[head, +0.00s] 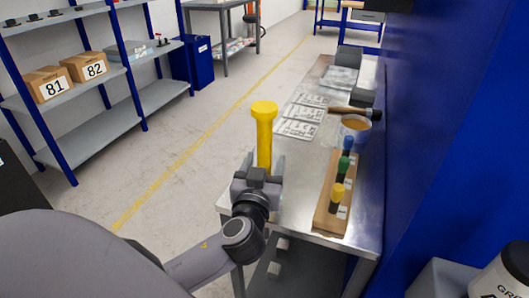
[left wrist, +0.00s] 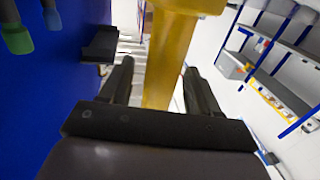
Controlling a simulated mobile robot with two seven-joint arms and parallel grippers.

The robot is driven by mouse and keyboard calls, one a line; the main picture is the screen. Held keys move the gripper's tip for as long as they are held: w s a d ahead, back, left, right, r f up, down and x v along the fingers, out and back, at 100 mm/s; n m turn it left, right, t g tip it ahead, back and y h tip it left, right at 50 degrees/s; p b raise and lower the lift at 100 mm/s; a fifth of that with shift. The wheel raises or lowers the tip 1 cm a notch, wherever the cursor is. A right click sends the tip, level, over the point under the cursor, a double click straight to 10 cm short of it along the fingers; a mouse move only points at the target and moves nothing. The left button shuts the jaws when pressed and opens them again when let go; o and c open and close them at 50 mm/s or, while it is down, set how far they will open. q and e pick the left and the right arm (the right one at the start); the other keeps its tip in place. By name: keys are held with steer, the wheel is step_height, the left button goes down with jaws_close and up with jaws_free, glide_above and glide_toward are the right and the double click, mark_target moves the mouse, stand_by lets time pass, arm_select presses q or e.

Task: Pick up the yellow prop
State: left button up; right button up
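A tall yellow prop (head: 264,135) with a wide flared head stands upright in the head view, near the left edge of the metal table (head: 300,160). My left gripper (head: 264,166) has its fingers on either side of the prop's stem; its lower end is hidden by the gripper. In the left wrist view the yellow prop (left wrist: 168,60) rises between my left gripper's fingers (left wrist: 158,68). A gap shows between the stem and the left-hand finger, so the gripper looks open around it. My right gripper is not in view.
A wooden rack (head: 326,222) on the table holds blue, green and yellow-topped pieces. Behind it are a tub (head: 355,130), a hammer-like tool (head: 350,112) and printed sheets (head: 297,128). A blue wall (head: 440,110) bounds the right; open floor lies left.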

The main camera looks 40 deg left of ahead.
arm_select(q)
jaws_close()
steer(key=shift+r, duration=0.15)
steer(key=shift+r, duration=0.1)
